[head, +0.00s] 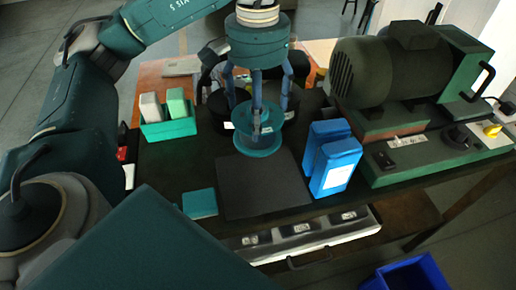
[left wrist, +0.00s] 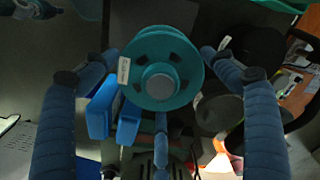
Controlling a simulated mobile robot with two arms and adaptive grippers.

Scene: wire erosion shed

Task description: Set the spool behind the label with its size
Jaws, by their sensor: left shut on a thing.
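My left gripper (head: 258,112) points down over the bench and is shut on a teal spool (head: 258,140). The spool hangs over the dark mat's far edge; I cannot tell whether it touches anything below. In the left wrist view the spool (left wrist: 161,68) sits between the fingers, with a small white tag (left wrist: 123,70) at its rim, too small to read. Dark round spools (left wrist: 220,112) stand beside it, with small white labels (left wrist: 223,43) near them. In the head view they are partly hidden behind the gripper, with a white label (head: 228,126) in front. My right gripper is not in view.
A dark mat (head: 262,190) lies bare at the front. Blue boxes (head: 335,165) and a green motor machine (head: 390,75) stand to the right. A teal holder (head: 170,128) with two blocks stands left, a teal pad (head: 200,204) in front. A labelled grey drawer (head: 300,240) is below.

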